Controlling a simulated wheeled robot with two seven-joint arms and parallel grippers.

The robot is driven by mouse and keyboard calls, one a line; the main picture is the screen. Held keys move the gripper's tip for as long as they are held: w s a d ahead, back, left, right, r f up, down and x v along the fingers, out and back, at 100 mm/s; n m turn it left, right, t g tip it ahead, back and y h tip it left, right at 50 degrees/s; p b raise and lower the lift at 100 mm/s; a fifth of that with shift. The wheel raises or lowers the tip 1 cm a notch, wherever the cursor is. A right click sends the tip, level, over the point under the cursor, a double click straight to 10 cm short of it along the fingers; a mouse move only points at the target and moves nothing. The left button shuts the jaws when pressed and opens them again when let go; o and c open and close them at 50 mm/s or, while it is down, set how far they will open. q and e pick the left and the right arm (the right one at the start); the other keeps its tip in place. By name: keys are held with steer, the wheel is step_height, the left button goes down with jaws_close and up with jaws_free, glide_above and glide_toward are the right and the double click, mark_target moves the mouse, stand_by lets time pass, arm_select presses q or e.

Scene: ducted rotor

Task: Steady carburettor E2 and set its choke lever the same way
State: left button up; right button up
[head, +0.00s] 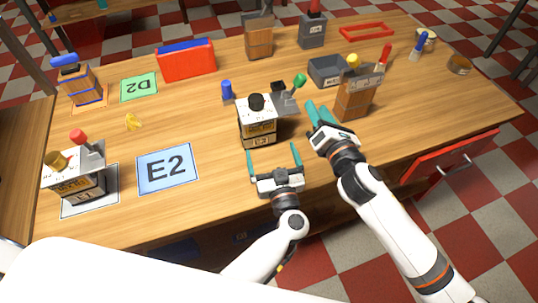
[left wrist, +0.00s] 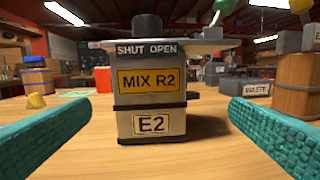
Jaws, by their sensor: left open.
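Carburettor E2 (head: 258,128) stands upright on the bare table, a pale block with a black top knob and dark bands. Its choke lever's green knob (head: 300,80) leans to the right. In the left wrist view its front (left wrist: 152,100) reads "SHUT OPEN", "MIX R2" and "E2"; the green knob (left wrist: 218,5) is partly cut off at the top. My left gripper (head: 273,160) is open in front of E2, its fingers wide apart and not touching it. My right gripper (head: 318,113) is right of E2, near a wooden block; its finger gap is unclear.
A similar carburettor (head: 78,187) with a red-knobbed lever stands on a mat at the left. The blue E2 mat (head: 167,168) is empty. A wooden block (head: 355,100), a grey bin (head: 327,71) and a blue peg (head: 227,90) stand around E2.

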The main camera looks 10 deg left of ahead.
mark_target(257, 124)
arm_select(q)
steer(key=shift+w+a+f+n+g+y, duration=0.15)
steer(key=shift+a+f+n+g+y, duration=0.1)
steer(key=shift+a+n+g+y, duration=0.25)
steer(key=x, duration=1.1)
steer(key=shift+w+a+f, duration=0.2)
steer(key=shift+w, duration=0.1)
steer(key=shift+c, duration=0.6)
steer(key=c, duration=0.9)
